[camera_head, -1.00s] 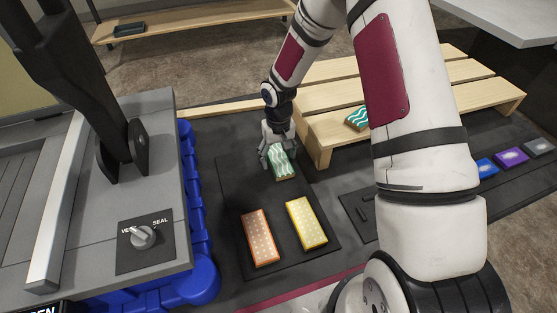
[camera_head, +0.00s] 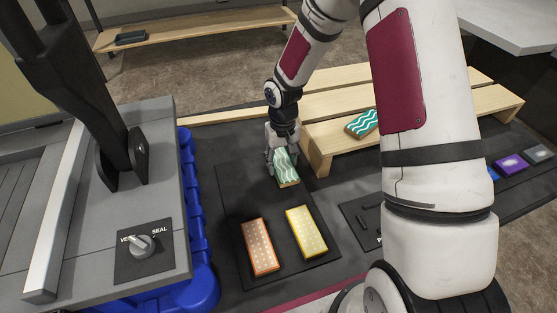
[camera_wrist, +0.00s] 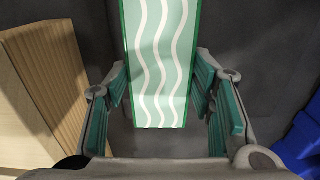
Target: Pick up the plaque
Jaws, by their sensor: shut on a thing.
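A pale green plaque with white wavy lines (camera_head: 287,171) is at the top end of the dark mat on the floor. My gripper (camera_head: 283,161) is shut on it from above, with fingers on both sides. In the wrist view the green plaque (camera_wrist: 160,60) runs up between the teal-padded fingers of my gripper (camera_wrist: 160,85); its far end is cut off. Whether its underside touches the mat I cannot tell. A similar teal plaque with white waves (camera_head: 362,123) lies on the wooden slatted platform.
An orange plaque (camera_head: 260,247) and a yellow plaque (camera_head: 306,231) lie on the dark mat (camera_head: 232,205) nearer me. The slatted platform (camera_head: 322,143) stands close right of my gripper. A grey console (camera_head: 185,215) with a knob and blue base stands left. Purple and grey blocks (camera_head: 512,162) lie far right.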

